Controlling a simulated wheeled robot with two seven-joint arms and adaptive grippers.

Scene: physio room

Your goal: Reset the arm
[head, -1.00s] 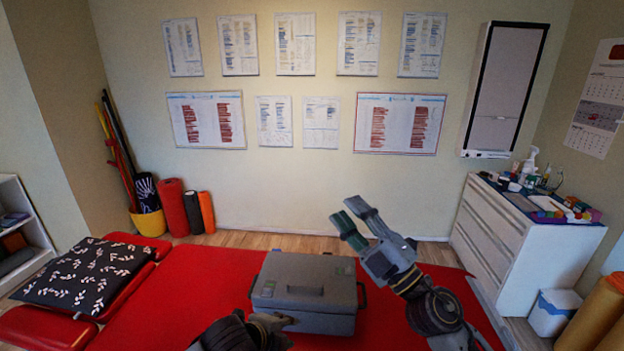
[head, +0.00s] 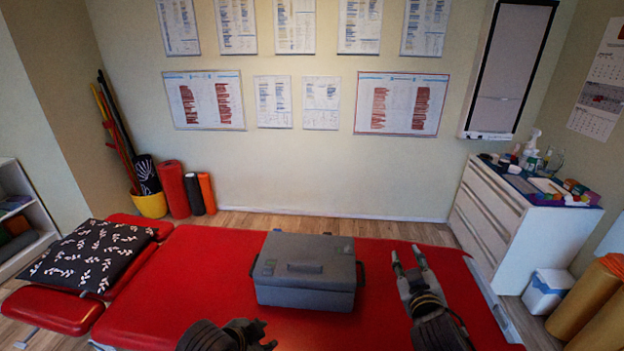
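My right gripper (head: 408,254) is just right of the grey case, over the red treatment table (head: 205,275). Its two fingers point away from me with a gap between them, and nothing shows between them. My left gripper (head: 266,334) is low in the head view, in front of the case. It is dark, small and partly cut by the lower edge, so its opening is unclear. The grey case (head: 305,293) stands closed on the table, with a handle on its lid and a latch on its side. Neither gripper holds it.
A black leaf-patterned cushion (head: 88,255) lies at the table's left end. A white drawer cabinet (head: 497,225) with bottles and small items stands at the right. Rolls (head: 172,190) and a yellow bucket (head: 150,205) stand by the back wall. Red table surface left of the case is clear.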

